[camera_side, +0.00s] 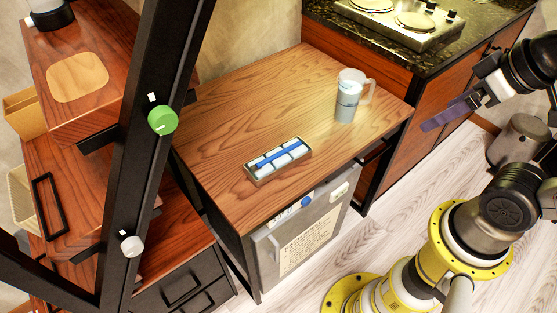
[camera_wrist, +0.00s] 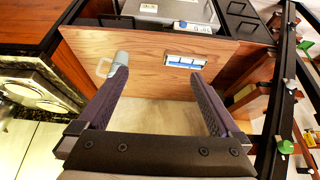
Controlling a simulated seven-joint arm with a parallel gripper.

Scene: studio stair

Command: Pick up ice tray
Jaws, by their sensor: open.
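The ice tray (camera_side: 262,172) is a small grey tray with white cubes and a blue strip across it. It lies flat on the wooden tabletop, near its front edge. In the wrist view the tray (camera_wrist: 185,61) shows beyond my fingers, a little right of the middle between them. My gripper (camera_side: 445,113) is at the right in the side view, off the table and well apart from the tray. In the wrist view my gripper (camera_wrist: 161,88) has its two purple fingers wide apart with nothing between them.
A grey mug (camera_side: 348,98) stands at the table's right rear. The wooden table (camera_side: 230,115) is otherwise bare. A counter with a stove (camera_side: 410,20) is behind right. A black post with a green knob (camera_side: 162,121) and wooden shelves (camera_side: 75,130) stand left. A small fridge (camera_side: 300,235) sits under the table.

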